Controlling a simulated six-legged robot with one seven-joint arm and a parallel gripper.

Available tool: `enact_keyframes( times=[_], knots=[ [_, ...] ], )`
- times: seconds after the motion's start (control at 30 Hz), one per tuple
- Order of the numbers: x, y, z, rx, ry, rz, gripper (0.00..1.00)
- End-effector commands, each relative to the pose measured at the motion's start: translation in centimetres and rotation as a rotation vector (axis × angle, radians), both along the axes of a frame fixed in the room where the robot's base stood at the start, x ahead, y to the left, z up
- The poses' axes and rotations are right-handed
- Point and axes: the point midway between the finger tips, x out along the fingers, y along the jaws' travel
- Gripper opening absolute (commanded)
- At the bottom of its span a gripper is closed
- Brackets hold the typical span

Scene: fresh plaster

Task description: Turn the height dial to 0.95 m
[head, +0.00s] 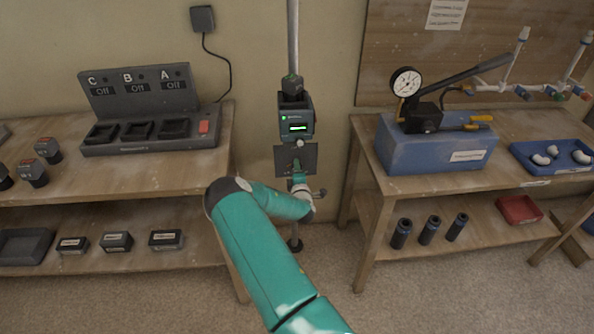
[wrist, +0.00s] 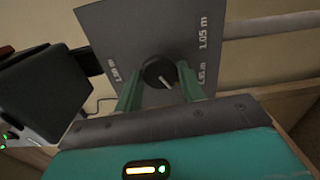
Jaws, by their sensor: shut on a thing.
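The height dial (wrist: 157,70) is a round black knob with a pale pointer mark, set on a grey plate (wrist: 150,25). The pointer is towards the lower right in the wrist view. The plate carries the label "1.05 m" (wrist: 204,31), a partly hidden label ending in "95 m" (wrist: 201,74), and a small label at left that I cannot read surely. My gripper (wrist: 160,82) has its two green fingers on either side of the dial, shut on it. In the head view my gripper (head: 298,172) is at the plate (head: 312,158), and the dial is hard to make out there.
A dark device with a green lit display (head: 296,118) sits on the upright pole (head: 292,40) above the plate. A left bench holds a charger rack (head: 150,145); a right bench holds a blue box with a gauge pump (head: 440,150). The pole stands between the benches.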

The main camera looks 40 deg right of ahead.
Motion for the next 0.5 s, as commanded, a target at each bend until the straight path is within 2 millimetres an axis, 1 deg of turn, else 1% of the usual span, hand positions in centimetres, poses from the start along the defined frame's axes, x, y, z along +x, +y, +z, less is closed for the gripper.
enact_keyframes(
  times=[0.2,0.5],
  knots=[
    [-0.07,0.01,-0.05,-0.169,0.116,0.0,0.16],
    [-0.07,-0.01,-0.05,-0.354,0.242,-0.001,0.16]
  ],
)
